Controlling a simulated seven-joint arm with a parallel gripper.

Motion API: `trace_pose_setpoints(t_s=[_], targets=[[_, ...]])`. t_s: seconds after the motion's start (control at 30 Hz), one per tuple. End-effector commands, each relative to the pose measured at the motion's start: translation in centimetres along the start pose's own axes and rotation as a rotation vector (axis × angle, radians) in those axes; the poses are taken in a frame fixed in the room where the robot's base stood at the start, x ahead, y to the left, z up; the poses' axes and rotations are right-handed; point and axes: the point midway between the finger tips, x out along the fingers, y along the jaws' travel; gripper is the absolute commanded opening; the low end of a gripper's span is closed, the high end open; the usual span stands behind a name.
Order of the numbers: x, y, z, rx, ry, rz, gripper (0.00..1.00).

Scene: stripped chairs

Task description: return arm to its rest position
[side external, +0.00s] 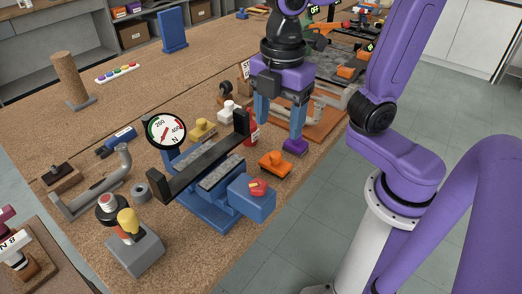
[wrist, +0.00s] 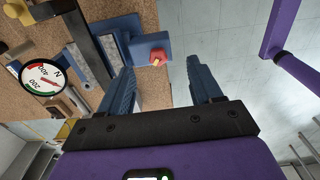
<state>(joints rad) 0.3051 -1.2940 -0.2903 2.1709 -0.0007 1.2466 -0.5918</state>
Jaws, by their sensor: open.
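My gripper (side external: 279,128) hangs over the near right edge of the bench, fingers pointing down. Its two blue fingers are apart, with nothing between them. In the wrist view my gripper (wrist: 160,72) shows the same wide gap, with grey floor and bench edge beyond. A small purple block (side external: 295,147) shows at the lower end of one finger; I cannot tell whether they touch. My arm reaches in from the right, bent above the bench.
A blue fixture (side external: 208,205) with a dial gauge (side external: 165,131), a black bar and a red knob (side external: 257,187) stands left of my gripper. An orange block (side external: 274,163) lies close by. A joystick box (side external: 135,252) stands at front left.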

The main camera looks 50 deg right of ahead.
Motion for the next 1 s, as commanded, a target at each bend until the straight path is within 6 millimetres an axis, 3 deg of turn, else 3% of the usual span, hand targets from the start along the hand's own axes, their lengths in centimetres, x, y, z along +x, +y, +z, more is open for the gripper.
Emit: trace_pose_setpoints(t_s=[0.3,0.5,0.7,1.0], targets=[[4.8,-4.3,5.0,0.283,0.007,0.000,0.64],[7.0,-6.9,7.2,0.423,0.013,0.000,0.64],[7.8,-8.0,8.1,0.481,0.016,0.000,0.64],[7.9,-8.1,8.1,0.485,0.017,0.000,0.64]])
